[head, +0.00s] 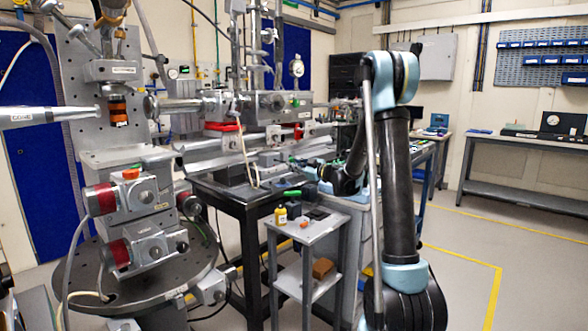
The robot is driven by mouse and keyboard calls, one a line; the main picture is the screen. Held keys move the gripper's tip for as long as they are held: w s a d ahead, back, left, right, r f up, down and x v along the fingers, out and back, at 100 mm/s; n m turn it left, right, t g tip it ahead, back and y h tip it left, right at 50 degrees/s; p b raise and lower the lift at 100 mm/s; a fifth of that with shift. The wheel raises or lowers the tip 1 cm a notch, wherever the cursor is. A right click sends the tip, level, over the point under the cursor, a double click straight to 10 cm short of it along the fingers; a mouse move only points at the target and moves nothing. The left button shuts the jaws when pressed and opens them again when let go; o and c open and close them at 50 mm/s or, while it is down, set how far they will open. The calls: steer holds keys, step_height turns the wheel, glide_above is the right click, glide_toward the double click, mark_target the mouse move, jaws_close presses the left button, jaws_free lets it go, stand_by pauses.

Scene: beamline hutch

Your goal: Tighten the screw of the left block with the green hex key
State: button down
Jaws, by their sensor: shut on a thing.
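My gripper (318,177) is at the end of my dark arm, low over the right part of the black-legged table. It is small and partly hidden by my own wrist. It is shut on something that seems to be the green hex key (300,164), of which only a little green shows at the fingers. The hex key's tip is too small to make out. Grey metal blocks stand on the table around and left of my gripper. I cannot tell which is the left block, and its screw does not show clearly.
Another green-handled item (292,193) lies at the table's edge. A large round stage (150,285) fills the left. Floor at right is clear.

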stand_by(0.3)
steer(key=n, duration=0.4)
steer(key=shift+w+a, duration=0.35)
stand_by(1.0)
steer(key=shift+m, duration=2)
steer(key=shift+m, duration=2)
